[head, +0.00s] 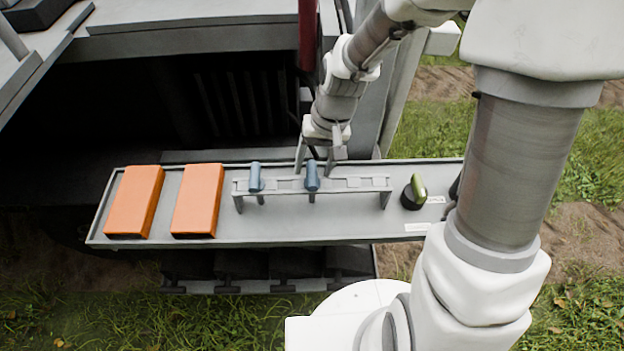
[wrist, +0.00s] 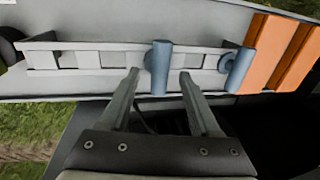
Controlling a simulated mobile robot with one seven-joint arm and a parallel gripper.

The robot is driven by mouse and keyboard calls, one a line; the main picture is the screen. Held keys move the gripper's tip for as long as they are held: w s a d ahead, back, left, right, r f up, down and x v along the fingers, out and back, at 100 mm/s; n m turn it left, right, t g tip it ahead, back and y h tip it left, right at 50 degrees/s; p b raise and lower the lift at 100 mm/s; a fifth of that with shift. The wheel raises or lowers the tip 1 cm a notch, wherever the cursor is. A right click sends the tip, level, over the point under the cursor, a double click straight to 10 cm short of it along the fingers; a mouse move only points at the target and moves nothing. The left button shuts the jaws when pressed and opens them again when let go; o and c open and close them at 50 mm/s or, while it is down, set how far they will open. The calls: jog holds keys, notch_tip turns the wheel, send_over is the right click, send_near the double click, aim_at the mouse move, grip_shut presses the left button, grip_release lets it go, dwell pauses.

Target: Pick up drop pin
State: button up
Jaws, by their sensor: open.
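Two blue pins stand in a grey slotted rack (head: 343,184) on a metal shelf. The right pin (head: 312,176) and the left pin (head: 255,177) both show in the head view; I cannot tell which one the task calls the drop pin. My gripper (head: 316,171) is open, at the rack by the right pin. In the wrist view my gripper (wrist: 160,74) has that same pin (wrist: 158,67) framed between its fingertips, with a visible gap on each side. The other pin (wrist: 239,70) is outside the fingers.
Two orange blocks (head: 134,201) (head: 197,200) lie at the shelf's left end. A black knob with a green handle (head: 414,191) stands right of the rack. The shelf (head: 290,230) has a raised rim and bare room in front. A dark machine opening (head: 200,105) lies behind.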

grip_shut()
dwell(0.3)
dwell(0.3)
